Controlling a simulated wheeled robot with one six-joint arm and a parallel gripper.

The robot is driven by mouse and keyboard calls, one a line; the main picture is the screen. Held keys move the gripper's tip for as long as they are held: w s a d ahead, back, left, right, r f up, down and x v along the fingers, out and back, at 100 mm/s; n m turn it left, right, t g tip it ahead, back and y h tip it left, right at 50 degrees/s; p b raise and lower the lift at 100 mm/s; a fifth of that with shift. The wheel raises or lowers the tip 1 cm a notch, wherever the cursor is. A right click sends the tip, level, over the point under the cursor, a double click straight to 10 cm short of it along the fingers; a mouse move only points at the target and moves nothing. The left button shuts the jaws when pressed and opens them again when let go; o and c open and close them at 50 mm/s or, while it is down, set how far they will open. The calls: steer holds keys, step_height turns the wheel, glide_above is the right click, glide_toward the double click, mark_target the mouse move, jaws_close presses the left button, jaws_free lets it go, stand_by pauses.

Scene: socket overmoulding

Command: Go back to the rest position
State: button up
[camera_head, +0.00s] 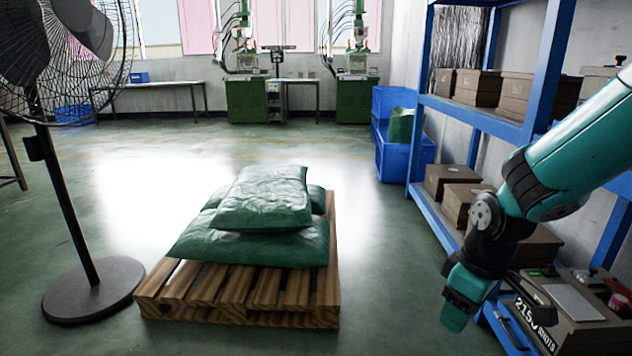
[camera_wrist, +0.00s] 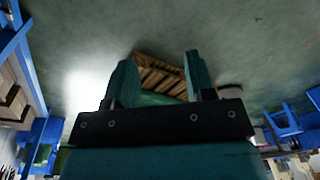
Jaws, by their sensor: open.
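My gripper (camera_wrist: 158,72) shows in the wrist view with its two teal fingers wide apart. Nothing is held between them. In the head view my arm comes in from the right and bends down in front of the shelf, with its wrist end low at the right. Its fingers are hard to make out there. Green sacks (camera_head: 262,200) lie stacked on a wooden pallet (camera_head: 240,300) left of my arm, clear of it. The pallet also shows through the gap between the fingers in the wrist view (camera_wrist: 160,76).
A blue shelf (camera_head: 545,75) with brown boxes (camera_head: 476,88) stands close beside my arm. A box marked "2150 SHOTS" (camera_head: 585,325) sits low behind my wrist. A black fan (camera_head: 92,285) stands left. Blue bins (camera_head: 405,155) stand behind. Floor between pallet and shelf is clear.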

steer(key=s+a+r+y, duration=0.2)
steer(key=s+a+r, duration=0.35)
steer(key=s, duration=0.25)
steer(key=s+a+r+y, duration=0.1)
steer(key=s+a+r, duration=0.4)
steer(key=s+r, duration=0.3)
step_height(320, 180, up, 35)
steer(key=s+p, duration=0.1)
steer(key=p, duration=3.5)
steer(key=shift+a, duration=0.15)
steer(key=shift+s+f, duration=0.1)
